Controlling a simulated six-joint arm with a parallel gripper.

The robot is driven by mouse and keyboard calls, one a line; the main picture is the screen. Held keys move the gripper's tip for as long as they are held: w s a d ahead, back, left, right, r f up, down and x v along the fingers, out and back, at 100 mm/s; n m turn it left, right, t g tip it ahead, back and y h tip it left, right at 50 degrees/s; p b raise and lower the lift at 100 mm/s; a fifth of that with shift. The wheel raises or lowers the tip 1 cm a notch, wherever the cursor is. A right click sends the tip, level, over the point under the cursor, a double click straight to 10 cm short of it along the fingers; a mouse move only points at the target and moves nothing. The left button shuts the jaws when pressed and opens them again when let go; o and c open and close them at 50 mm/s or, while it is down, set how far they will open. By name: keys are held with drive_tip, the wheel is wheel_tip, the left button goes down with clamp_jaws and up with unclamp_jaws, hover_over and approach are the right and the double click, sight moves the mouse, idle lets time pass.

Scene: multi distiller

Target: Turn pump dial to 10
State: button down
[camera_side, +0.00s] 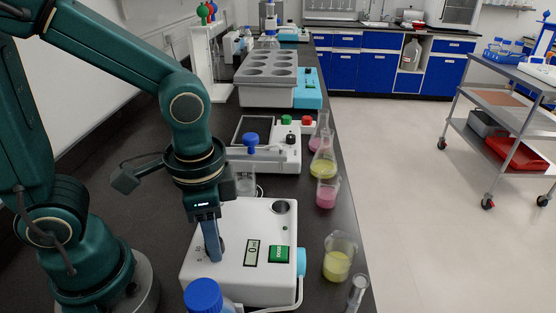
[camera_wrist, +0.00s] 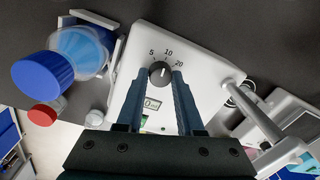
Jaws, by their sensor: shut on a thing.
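The pump is a white box (camera_side: 232,221) on the dark bench, with a small display (camera_side: 252,252) and a green button (camera_side: 279,254) on top. The display seems to read 0. In the wrist view, the black round pump dial (camera_wrist: 160,67) has the marks 5, 10 and 20 around its far side. Its white pointer line points up, roughly toward the 10 mark. My gripper (camera_side: 214,256) reaches straight down onto the pump top. In the wrist view, my gripper (camera_wrist: 160,77) has one finger on each side of the dial and is shut on it. The side view hides the dial behind the fingers.
A blue-capped bottle (camera_side: 203,296) stands close in front of the pump. A beaker of yellow liquid (camera_side: 338,257), a pink one (camera_side: 327,191) and flasks line the right bench edge. A stirrer with a blue knob (camera_side: 251,140) stands behind the pump.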

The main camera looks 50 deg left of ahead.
drive_tip(key=shift+m, duration=0.6)
drive_tip(key=c, duration=0.5)
unclamp_jaws()
drive_tip(key=shift+c, duration=0.2)
drive_tip(key=shift+s+d+r, duration=0.1)
drive_tip(key=shift+r, duration=2.45)
